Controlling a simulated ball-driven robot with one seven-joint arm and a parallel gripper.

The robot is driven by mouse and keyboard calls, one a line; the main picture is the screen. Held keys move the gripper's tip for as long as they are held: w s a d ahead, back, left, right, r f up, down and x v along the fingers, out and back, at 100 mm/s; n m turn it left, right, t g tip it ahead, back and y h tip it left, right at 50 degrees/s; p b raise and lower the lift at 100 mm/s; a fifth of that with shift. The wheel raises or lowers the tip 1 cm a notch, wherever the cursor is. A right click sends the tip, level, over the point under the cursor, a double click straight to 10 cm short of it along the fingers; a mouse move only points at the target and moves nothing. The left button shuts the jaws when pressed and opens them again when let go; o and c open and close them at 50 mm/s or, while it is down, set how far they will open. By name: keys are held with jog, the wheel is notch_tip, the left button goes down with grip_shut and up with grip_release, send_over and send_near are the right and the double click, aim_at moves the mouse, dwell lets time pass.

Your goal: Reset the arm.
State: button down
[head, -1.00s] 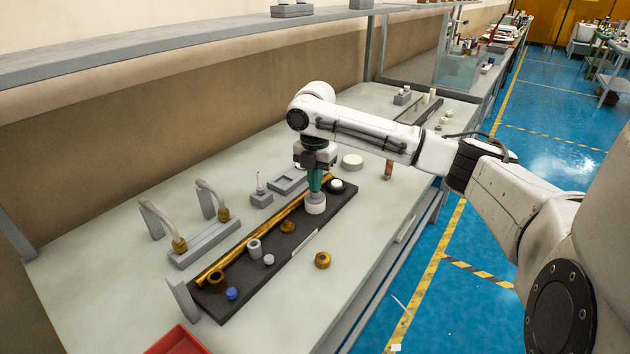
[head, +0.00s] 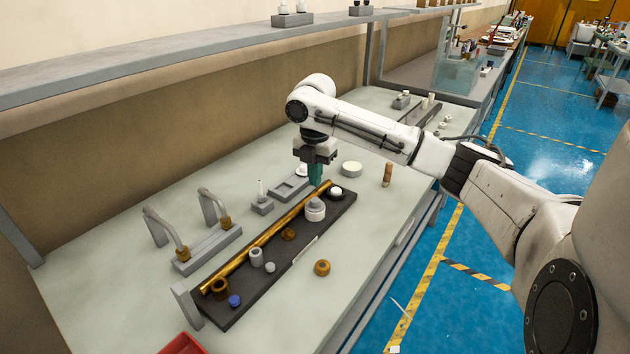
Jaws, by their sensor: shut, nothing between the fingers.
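My gripper (head: 316,182) points down over the far part of the black tray (head: 222,317), with teal fingers shut and nothing between them. A white and grey cylindrical part (head: 315,211) stands on the tray just below and in front of the fingertips. It appears apart from them. My white arm reaches in from the right with its elbow bent above the bench.
A brass tube (head: 262,240) lies along the tray beside several small parts. A brass ring (head: 322,267) sits on the pale bench (head: 100,285). Grey fixtures (head: 207,249) stand at left, and a white disc (head: 352,169) lies behind. A shelf (head: 180,65) runs overhead.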

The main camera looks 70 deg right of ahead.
notch_tip(320, 180, up, 9)
dwell(0.3)
